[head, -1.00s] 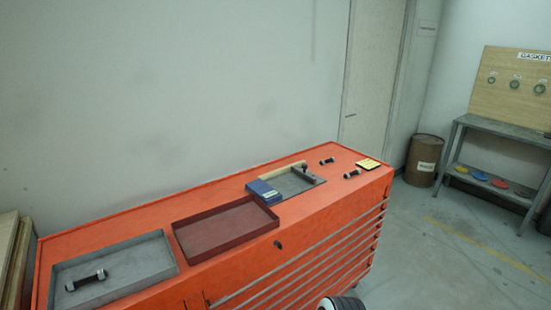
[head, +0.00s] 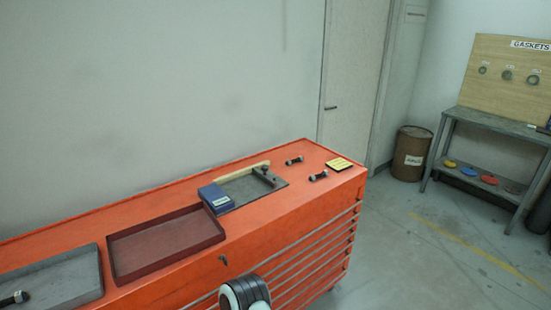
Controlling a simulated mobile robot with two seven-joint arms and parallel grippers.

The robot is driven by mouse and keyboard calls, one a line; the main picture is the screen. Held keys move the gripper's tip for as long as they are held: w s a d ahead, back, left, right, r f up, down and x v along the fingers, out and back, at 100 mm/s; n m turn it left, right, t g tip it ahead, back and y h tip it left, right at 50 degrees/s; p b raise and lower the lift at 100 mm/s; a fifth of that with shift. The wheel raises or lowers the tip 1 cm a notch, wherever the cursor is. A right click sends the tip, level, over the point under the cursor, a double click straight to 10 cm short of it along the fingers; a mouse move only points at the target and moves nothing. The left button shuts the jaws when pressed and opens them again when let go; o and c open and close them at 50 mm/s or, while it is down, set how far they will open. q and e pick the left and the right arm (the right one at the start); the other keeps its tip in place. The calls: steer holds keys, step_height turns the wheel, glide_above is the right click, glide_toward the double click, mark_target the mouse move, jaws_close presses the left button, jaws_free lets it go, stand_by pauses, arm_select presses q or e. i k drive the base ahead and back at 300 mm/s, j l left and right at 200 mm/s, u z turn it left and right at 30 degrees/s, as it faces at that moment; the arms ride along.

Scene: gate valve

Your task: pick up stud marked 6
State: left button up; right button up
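Several dark studs with pale nuts lie on the orange tool chest (head: 290,207). One stud (head: 294,160) lies near the chest's back right edge. Another stud (head: 318,175) lies just in front of it, left of the yellow pad. A further stud (head: 14,299) lies in the grey tray (head: 70,279) at the lower left, partly cut off by the frame. The number marks are too small to read. A white and black rounded part of my arm (head: 245,292) shows at the bottom centre, in front of the drawers. Neither gripper's fingers are in view.
A red-brown tray (head: 165,240) sits beside the grey one. A blue box (head: 216,198) and a grey plate (head: 245,190) with a wooden-handled tool lie between it and the studs. A yellow pad (head: 339,164) lies near the right end. Floor is clear right of the chest.

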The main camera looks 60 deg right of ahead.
mark_target(288, 163)
steer(key=k+l+u, duration=0.15)
steer(key=l, duration=0.2)
steer(key=l+u, duration=0.2)
steer(key=l, duration=0.15)
steer(key=k+l+u, duration=0.25)
steer(key=l, duration=0.3)
steer(key=k+l, duration=0.3)
steer(key=k+l+u, duration=0.15)
steer(key=l, duration=0.3)
